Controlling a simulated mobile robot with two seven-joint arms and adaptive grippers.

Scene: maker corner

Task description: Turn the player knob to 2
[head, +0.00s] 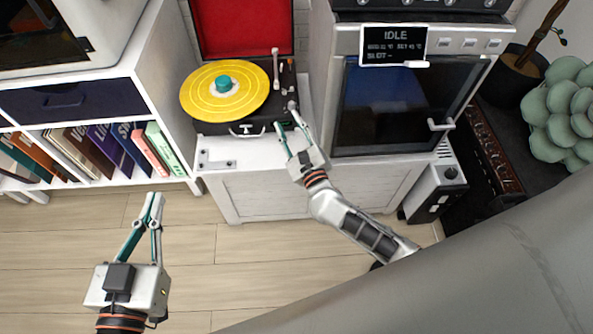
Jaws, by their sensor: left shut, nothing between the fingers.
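The record player (222,127) is a black case with an open red-lined lid and a yellow disc on its platter. A small knob (291,105) shows at the front right of its deck, below the tonearm. I cannot read any numbers by the knob. My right gripper (289,126) is just in front of the knob, its fingers apart with nothing seen between them; I cannot tell whether a fingertip touches the knob. My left gripper (153,198) is shut and empty, low over the floor at the left, away from the player.
The player stands on a white cabinet (265,190). An oven-like machine (400,105) with an IDLE display is close on the right. A white bookshelf (175,60) stands on the left. The wooden floor (215,275) in front is clear.

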